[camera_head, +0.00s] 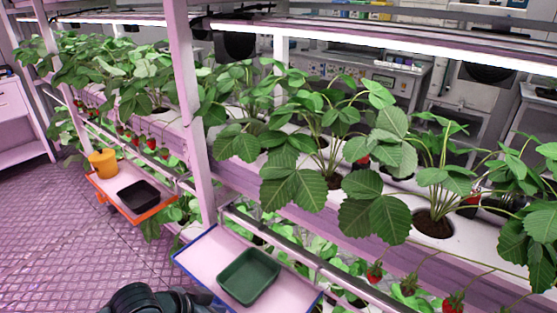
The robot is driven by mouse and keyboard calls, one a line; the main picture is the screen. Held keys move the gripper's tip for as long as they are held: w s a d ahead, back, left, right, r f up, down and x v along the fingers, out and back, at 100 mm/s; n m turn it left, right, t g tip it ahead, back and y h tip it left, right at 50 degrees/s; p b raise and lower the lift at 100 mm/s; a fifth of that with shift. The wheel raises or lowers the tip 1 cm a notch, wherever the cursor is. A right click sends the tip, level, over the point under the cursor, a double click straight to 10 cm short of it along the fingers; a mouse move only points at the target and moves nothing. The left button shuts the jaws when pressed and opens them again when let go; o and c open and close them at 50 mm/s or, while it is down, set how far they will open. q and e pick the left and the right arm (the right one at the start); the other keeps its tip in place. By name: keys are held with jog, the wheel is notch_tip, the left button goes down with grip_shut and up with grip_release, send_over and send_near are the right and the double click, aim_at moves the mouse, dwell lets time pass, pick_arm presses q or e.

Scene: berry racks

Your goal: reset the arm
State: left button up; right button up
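Neither of my grippers shows in the head view. A dark, rounded part, likely of my own arm, shows at the bottom edge left of the middle, cut off by the frame. No fingers show on it, and nothing is seen held. It is left of a blue-edged tray (202,262) and apart from the plants.
A dark green bin (249,277) sits on the blue-edged tray. An orange-edged tray (104,186) farther left holds a black bin (139,196) and an orange pot (103,162). A white post (187,100) and metal rail (300,262) front the strawberry rack. Red berries (375,273) hang low. The left floor is clear.

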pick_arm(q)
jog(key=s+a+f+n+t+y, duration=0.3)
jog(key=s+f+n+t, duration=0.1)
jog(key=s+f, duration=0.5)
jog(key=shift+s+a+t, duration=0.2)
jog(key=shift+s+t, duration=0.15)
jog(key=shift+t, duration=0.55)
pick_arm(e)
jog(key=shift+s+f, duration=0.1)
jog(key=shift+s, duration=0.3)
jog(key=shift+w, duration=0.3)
